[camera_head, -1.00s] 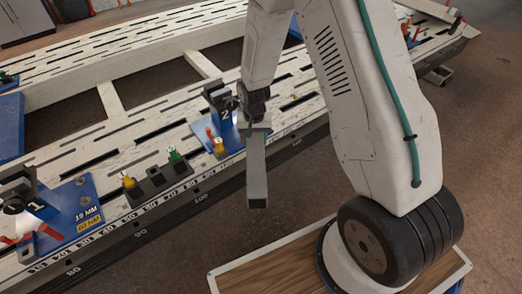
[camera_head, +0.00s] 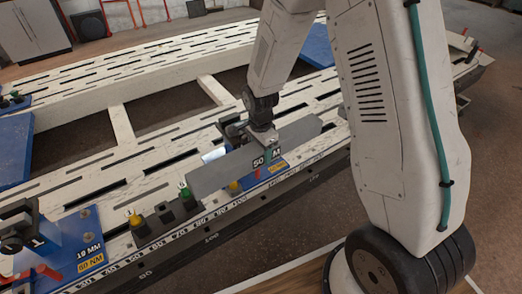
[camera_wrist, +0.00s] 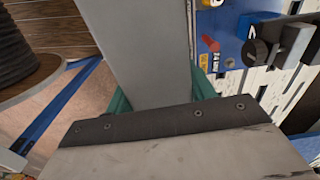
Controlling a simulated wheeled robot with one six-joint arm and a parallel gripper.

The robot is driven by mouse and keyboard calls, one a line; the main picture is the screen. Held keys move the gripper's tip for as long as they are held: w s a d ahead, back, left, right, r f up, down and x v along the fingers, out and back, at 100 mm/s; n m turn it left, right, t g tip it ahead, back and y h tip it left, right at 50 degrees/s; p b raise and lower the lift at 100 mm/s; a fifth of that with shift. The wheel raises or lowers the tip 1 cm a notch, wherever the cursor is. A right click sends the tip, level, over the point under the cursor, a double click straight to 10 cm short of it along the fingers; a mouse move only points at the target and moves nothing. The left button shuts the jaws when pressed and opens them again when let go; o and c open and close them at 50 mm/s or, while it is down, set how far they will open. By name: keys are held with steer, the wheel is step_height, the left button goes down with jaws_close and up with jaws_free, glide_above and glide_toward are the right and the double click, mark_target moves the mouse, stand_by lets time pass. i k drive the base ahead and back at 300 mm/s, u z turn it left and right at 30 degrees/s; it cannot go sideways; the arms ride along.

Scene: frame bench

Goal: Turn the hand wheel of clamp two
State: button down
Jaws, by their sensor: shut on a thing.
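My gripper (camera_head: 270,150) is shut on a long flat grey metal bar (camera_head: 215,172), held tilted above the bench edge in the head view. In the wrist view the bar (camera_wrist: 145,50) runs up between my green fingers (camera_wrist: 160,95). Clamp two's blue plate (camera_head: 274,170) is mostly hidden behind the bar and gripper in the head view. In the wrist view clamp two (camera_wrist: 290,42) is at upper right, with a black round part (camera_wrist: 254,52) and a small red part (camera_wrist: 209,43). I cannot tell which part is its hand wheel. The bar seems apart from the clamp.
Clamp one (camera_head: 20,232) stands at the left on a blue plate with red handles. A dark block with yellow and green pieces (camera_head: 167,212) sits on the bench edge between them. The slotted bench (camera_head: 120,165) stretches behind. Floor shows in front.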

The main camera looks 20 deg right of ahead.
mark_target(246, 139)
steer(key=i, duration=1.15)
